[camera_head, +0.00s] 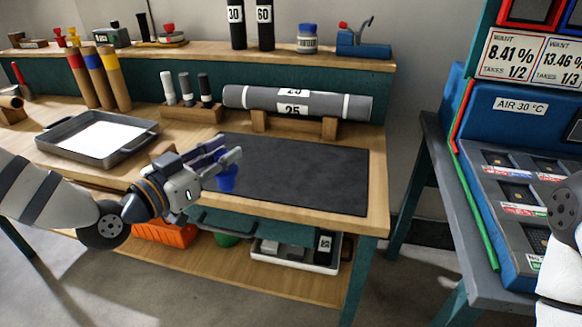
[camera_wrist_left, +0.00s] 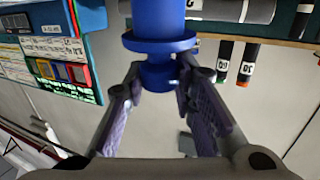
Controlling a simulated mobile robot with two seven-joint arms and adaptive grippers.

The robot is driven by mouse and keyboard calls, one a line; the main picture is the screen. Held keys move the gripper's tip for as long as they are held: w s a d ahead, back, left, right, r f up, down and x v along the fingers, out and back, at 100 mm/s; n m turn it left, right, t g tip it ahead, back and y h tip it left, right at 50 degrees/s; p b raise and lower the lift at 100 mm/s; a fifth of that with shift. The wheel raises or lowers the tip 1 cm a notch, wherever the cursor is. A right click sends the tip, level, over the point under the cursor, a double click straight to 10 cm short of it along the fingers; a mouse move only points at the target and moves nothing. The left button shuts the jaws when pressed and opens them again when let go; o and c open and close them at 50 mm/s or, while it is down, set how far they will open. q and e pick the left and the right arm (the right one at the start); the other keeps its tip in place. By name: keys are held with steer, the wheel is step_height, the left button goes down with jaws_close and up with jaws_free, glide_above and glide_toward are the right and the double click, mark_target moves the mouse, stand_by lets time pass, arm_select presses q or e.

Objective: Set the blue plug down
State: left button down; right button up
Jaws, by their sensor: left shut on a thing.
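The blue plug (camera_head: 226,180) hangs at the fingers of my left gripper (camera_head: 232,157), over the front left part of the dark mat (camera_head: 300,176) on the workbench. Whether it touches the bench cannot be told. In the left wrist view the plug (camera_wrist_left: 158,28) has a wide flange and a narrower end, and both fingers of my left gripper (camera_wrist_left: 158,78) close around that narrower end. My right gripper is not in view; only part of my right arm shows at the right edge.
A metal tray (camera_head: 140,146) sits left on the bench. The mat is otherwise bare. A blue machine (camera_head: 515,150) stands on a separate table at right.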

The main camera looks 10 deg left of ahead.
arm_select(q)
steer(key=w+a+r+n+t+y, duration=0.1)
steer(key=w+a+r+y, duration=0.1)
steer(key=w+a+r, duration=0.3)
steer(key=shift+n+y, duration=0.3)
steer(key=w+d+f+b, duration=0.1)
steer(key=w+d+f, duration=0.1)
steer(key=d+f, duration=0.1)
steer(key=w+d+f+b, duration=0.2)
steer(key=d+f, duration=0.2)
steer(key=w+d+f+b, duration=0.1)
steer(key=w+d+f, duration=0.1)
steer(key=d+f, duration=0.1)
steer(key=shift+w+d+f+b, duration=0.2)
steer(key=shift+w+f+b, duration=0.15)
steer(key=shift+f, duration=0.25)
steer(key=shift+r, duration=0.15)
steer(key=c, duration=1.3)
jaws_free()
steer(key=shift+f, duration=0.2)
steer(key=shift+c, duration=0.2)
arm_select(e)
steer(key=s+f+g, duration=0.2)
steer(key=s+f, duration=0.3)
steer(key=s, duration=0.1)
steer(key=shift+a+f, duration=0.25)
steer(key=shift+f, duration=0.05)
